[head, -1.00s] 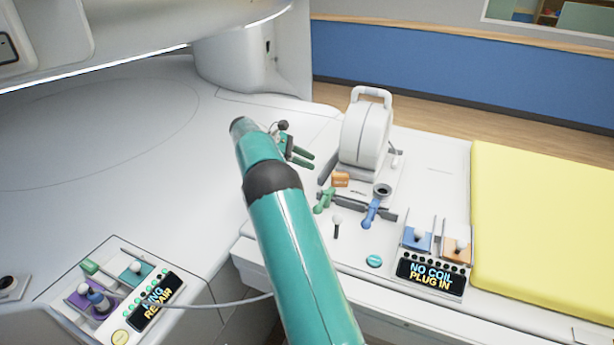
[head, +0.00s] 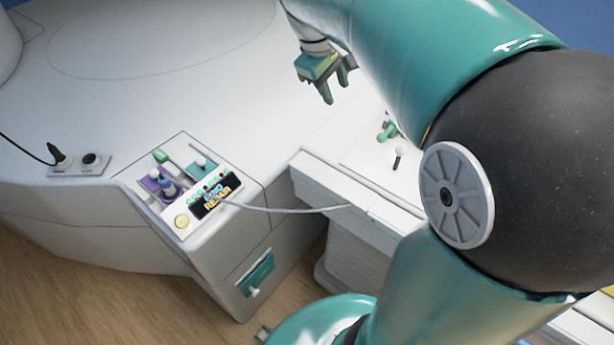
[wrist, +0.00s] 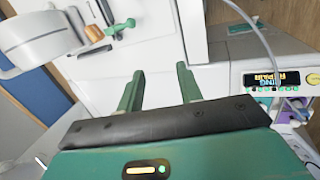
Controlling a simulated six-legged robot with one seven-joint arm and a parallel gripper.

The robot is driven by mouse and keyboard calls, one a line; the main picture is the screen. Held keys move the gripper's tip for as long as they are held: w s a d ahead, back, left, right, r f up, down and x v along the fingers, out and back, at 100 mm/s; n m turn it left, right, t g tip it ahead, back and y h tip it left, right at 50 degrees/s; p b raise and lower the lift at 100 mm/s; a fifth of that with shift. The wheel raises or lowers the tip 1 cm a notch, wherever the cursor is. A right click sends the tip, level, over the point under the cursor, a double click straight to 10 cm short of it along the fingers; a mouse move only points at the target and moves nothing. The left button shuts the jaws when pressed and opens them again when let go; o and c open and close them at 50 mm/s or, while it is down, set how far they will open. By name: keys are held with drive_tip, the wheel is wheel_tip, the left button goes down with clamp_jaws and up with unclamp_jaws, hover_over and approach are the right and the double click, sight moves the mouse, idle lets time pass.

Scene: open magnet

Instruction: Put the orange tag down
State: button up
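The small orange tag (wrist: 94,33) shows in the upper left of the wrist view, beside a green-handled piece (wrist: 122,27) and close to the white rounded device (wrist: 40,40). In the head view now my arm covers that spot, so the tag is hidden there. My gripper (wrist: 160,84) has its two green fingers spread, with nothing between them. In the head view my gripper (head: 338,88) hangs above the white surface, fingers pointing down. It is apart from the tag.
A console panel (head: 190,185) with a lit "RING REPAIR" display stands at the left. A grey cable (head: 290,209) runs from it to the white table. A black plug and socket plate (head: 80,165) lies further left. The broad white surface (head: 200,80) is mostly clear.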

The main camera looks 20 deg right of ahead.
drive_tip(key=s+a+f+m+t+y, duration=0.2)
drive_tip(key=s+a, duration=0.4)
drive_tip(key=s, duration=0.2)
drive_tip(key=s+a+f+m+t+y, duration=0.1)
drive_tip(key=s+a+f+m+t, duration=0.1)
drive_tip(key=s+a, duration=0.5)
drive_tip(key=shift+s+a+f+m+t+y, duration=0.15)
drive_tip(key=shift+s+m+t+y, duration=0.2)
drive_tip(key=shift+s, duration=0.35)
